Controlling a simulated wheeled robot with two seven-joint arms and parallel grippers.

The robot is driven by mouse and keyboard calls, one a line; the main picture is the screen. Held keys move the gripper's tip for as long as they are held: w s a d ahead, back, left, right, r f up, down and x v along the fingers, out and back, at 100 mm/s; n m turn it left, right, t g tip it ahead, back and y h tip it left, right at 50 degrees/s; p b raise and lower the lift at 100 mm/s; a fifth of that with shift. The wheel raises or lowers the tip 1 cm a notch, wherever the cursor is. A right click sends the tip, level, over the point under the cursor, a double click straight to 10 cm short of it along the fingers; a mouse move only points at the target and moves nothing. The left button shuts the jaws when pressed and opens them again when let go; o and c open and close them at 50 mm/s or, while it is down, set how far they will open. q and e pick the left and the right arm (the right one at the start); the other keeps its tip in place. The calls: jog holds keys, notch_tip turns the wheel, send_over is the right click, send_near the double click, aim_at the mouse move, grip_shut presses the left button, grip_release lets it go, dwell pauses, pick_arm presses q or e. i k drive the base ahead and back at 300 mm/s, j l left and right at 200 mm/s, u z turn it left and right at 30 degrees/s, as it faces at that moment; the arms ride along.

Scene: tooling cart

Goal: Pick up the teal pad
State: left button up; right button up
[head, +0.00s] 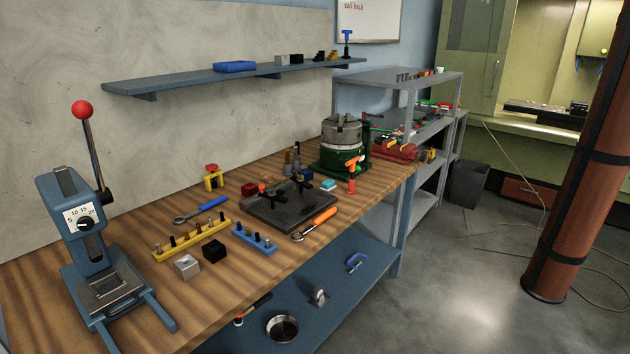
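A small teal pad (328,186) with a pale whitish edge lies on the wooden bench top. It sits right of the dark fixture plate (291,206) and in front of the green chuck unit (343,148). An orange-red T-shaped tool (352,175) stands upright just to its right. The pad is small in the picture, but nothing covers it. Neither of my grippers is in view, and nothing is seen touching the pad.
An orange-handled ratchet (314,224) lies in front of the plate. A blue pin rack (254,238), yellow pin rack (191,240) and blue press (88,245) stand farther left. The wooden bench (232,285) is bare along its front edge. A grey shelf cart (398,78) stands beyond.

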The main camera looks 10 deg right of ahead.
aim_at(328, 186)
jog(key=i+l+u, duration=0.45)
jog(key=l, duration=0.25)
jog(key=i+l+u, duration=0.2)
jog(key=i+l, duration=0.15)
jog(key=i+l+u, duration=0.25)
jog(key=l, duration=0.25)
jog(key=i+l+u, duration=0.2)
jog(key=l, duration=0.25)
jog(key=l+u, duration=0.25)
jog(key=l, duration=0.25)
jog(key=i+l+u, duration=0.2)
jog(key=l, duration=0.35)
jog(key=l+u, duration=0.25)
jog(key=l, duration=0.25)
